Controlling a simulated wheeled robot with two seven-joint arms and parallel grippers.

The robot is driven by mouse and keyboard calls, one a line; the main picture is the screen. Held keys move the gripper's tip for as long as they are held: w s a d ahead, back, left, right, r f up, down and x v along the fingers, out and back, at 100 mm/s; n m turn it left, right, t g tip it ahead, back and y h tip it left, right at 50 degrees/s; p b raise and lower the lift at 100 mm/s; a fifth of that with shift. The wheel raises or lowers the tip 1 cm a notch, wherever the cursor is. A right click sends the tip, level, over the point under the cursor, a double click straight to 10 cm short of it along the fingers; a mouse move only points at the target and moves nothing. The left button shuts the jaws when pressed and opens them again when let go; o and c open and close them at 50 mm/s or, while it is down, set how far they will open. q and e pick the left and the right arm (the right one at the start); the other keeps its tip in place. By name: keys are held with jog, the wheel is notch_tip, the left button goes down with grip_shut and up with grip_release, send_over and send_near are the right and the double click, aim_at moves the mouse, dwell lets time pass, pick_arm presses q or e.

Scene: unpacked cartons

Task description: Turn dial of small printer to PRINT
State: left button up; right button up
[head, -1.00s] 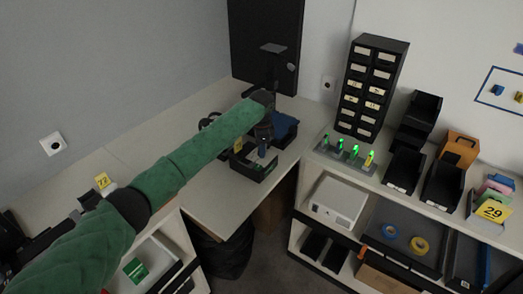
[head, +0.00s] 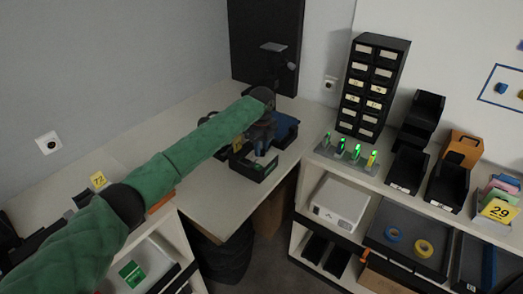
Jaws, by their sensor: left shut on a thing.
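My left gripper (head: 262,147) reaches in over the corner table, at the end of my green-sleeved arm. It points down into a small black box-shaped device (head: 254,170) with a small green mark on its front. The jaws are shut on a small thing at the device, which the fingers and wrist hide. No dial or PRINT mark can be made out at this size, so I cannot tell for sure that this device is the small printer. My right gripper is not in view.
A blue-topped dark item (head: 285,129) stands close behind the gripper. A black drawer tower (head: 370,88) and a strip with green lights (head: 347,153) stand on the right-hand shelf. A white box (head: 340,201) sits below. The table front (head: 216,197) is clear.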

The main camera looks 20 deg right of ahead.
pick_arm(q)
jog(key=m+b, duration=0.1)
jog(key=m, duration=0.1)
jog(key=shift+w+r+m, duration=0.1)
jog(key=shift+m, duration=0.3)
jog(key=shift+m+b, duration=0.45)
jog(key=shift+m, duration=1.25)
jog(key=shift+r, duration=0.1)
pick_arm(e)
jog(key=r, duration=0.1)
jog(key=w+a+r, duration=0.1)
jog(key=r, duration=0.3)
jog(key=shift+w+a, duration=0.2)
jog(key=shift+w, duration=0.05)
pick_arm(q)
jog(key=shift+m, duration=0.3)
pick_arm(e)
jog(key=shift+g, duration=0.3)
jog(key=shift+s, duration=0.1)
pick_arm(q)
jog(key=o, duration=1)
